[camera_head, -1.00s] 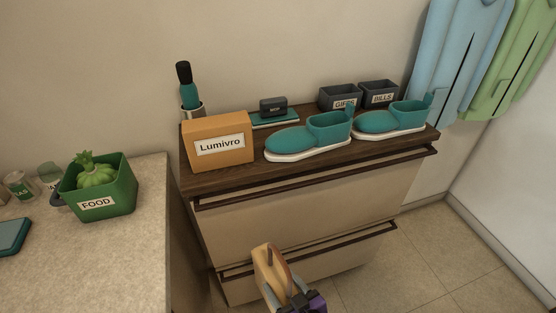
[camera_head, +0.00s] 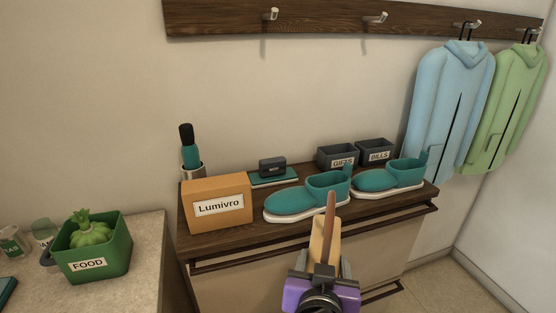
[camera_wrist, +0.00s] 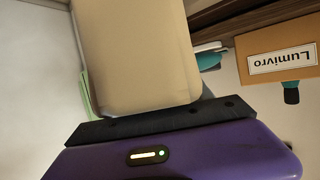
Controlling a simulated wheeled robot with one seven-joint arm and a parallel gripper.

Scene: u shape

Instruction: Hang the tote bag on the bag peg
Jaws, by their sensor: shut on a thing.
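My gripper (camera_head: 322,272), purple and black, is at the bottom centre of the head view, in front of the dresser. It is shut on the tan tote bag (camera_head: 316,238), whose brown strap (camera_head: 330,215) stands up in front of the teal shoes. The bag fills the upper middle of the wrist view (camera_wrist: 135,60). Where the jaws grip the bag is mostly hidden. On the wall rail above are two bare pegs, one at left (camera_head: 270,15) and one in the middle (camera_head: 376,18). No label shows which is the bag peg.
The dresser top (camera_head: 232,238) holds an orange Lumivro box (camera_head: 217,203), teal shoes (camera_head: 306,195) and two small dark bins (camera_head: 374,152). A blue coat (camera_head: 447,105) and a green coat (camera_head: 508,110) hang at right. A green FOOD bin (camera_head: 93,250) stands on the left counter. The wall below the bare pegs is clear.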

